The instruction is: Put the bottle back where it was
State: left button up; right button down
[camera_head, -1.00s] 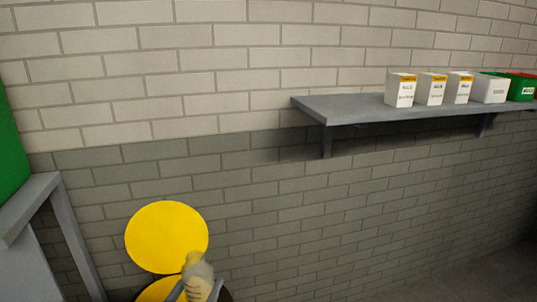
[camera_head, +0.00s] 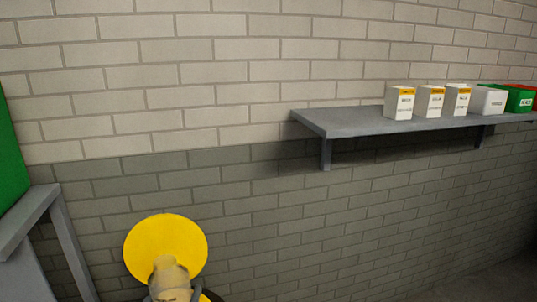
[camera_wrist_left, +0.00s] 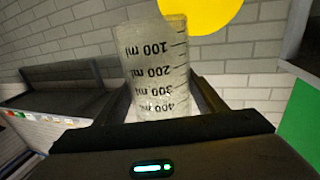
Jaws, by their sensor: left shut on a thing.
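The bottle (camera_wrist_left: 158,75) is translucent, with dark millilitre markings, and fills the middle of the left wrist view. My left gripper (camera_wrist_left: 160,108) is shut around it, one finger on each side. In the head view the bottle (camera_head: 170,272) is at the bottom, left of centre, overlapping the lower part of a yellow disc (camera_head: 165,237). My left gripper (camera_head: 176,294) is just below it, cut by the frame edge. What lies under the bottle is hidden. My right gripper is not in view.
A grey wall shelf (camera_head: 345,120) at the right holds several white boxes (camera_head: 397,103) and a green bin (camera_head: 520,98). A grey frame (camera_head: 68,240) and green panel (camera_head: 12,160) stand at the left. The brick wall (camera_head: 300,220) between is bare.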

pick_arm(q)
jog(key=s+f, duration=0.3)
jog(key=s, duration=0.6)
jog(key=shift+s+f, duration=0.25)
jog(key=shift+s, duration=0.05)
jog(key=shift+a, duration=0.1)
